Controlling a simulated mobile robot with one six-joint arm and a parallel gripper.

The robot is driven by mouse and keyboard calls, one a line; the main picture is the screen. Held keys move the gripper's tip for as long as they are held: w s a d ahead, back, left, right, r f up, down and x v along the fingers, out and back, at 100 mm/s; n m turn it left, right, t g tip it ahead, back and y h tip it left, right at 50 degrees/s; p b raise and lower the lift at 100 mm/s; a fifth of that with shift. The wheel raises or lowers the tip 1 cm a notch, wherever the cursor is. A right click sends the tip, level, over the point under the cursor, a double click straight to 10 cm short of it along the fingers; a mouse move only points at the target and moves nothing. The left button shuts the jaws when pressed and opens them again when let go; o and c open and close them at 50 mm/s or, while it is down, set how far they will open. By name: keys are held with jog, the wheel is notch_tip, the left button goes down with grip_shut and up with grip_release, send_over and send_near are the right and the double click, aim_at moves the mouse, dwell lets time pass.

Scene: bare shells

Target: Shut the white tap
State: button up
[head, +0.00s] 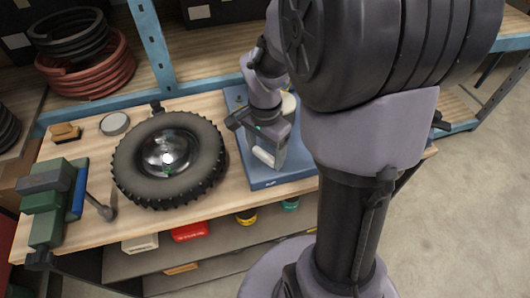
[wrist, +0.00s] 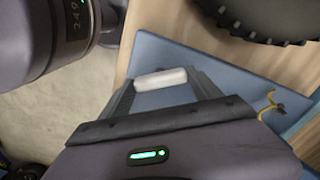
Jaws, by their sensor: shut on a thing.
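The white tap shows as a white rounded bar (wrist: 160,79) between my fingertips in the wrist view. It also shows in the head view as a small white piece (head: 263,156) just below my gripper, over a blue board (head: 262,183). My gripper (wrist: 166,86) spans the white bar along its length, a fingertip at each end, and is shut on it. In the head view my gripper (head: 265,147) points down at the board. The tap's body and pipe are mostly hidden behind my gripper and arm.
A black tyre (head: 130,160) lies left of the board on the wooden bench (head: 225,195). A green vise (head: 48,210) stands at the far left. A blue shelf post (head: 152,45) rises behind. A cream round thing (head: 289,104) is close behind my gripper.

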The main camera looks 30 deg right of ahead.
aim_at(265, 154)
jog(key=m+b, duration=0.2)
jog(key=m, duration=0.4)
jog(key=shift+m, duration=0.3)
dwell(0.3)
jog(key=o, duration=1.4)
notch_tip(265, 154, up, 18)
jog(key=p, duration=0.6)
jog(key=shift+f, duration=0.25)
